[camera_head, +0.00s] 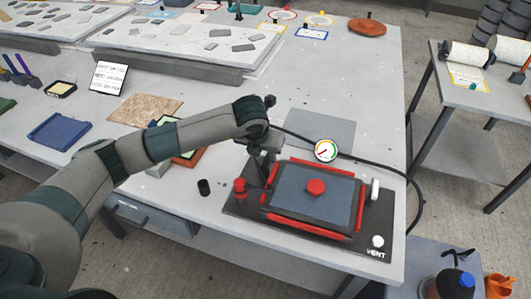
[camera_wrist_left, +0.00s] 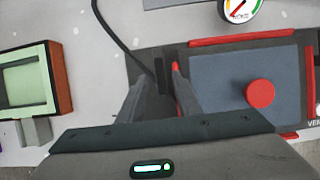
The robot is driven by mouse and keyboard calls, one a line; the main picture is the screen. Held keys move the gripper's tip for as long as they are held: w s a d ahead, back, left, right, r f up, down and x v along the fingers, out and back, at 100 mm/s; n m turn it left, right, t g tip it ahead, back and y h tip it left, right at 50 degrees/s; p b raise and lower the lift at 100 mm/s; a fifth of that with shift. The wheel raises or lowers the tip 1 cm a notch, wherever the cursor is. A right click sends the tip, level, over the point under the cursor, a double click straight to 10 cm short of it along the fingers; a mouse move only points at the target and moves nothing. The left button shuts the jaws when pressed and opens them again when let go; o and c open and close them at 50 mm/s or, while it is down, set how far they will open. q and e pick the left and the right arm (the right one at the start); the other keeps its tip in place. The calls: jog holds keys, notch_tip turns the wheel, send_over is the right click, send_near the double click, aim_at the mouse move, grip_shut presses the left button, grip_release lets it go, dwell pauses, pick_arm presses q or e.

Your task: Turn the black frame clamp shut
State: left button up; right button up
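The frame unit has a black base (camera_head: 238,206), a blue-grey panel (camera_head: 290,188) with red edge bars, and a red knob (camera_head: 316,187) on the panel. In the left wrist view, a small upright black piece, which looks like the black frame clamp (camera_wrist_left: 159,75), stands beside the left red bar. My left gripper (camera_wrist_left: 158,82) is pointing down with its fingers apart, one to either side of that piece. In the head view the left gripper (camera_head: 259,178) is at the frame's left edge and partly hides the clamp. I cannot tell whether the fingers touch it. My right gripper is out of view.
A red post (camera_head: 239,186) stands at the base's left corner. A dial gauge (camera_head: 326,151) with a black hose lies behind the frame. A white VENT knob (camera_head: 378,241) is at front right. A black cylinder (camera_head: 204,187) stands left of the base. The table edge is close in front.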

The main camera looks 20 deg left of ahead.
pick_arm(q)
jog(key=shift+x, duration=1.1)
jog(key=shift+c, duration=0.3)
grip_shut()
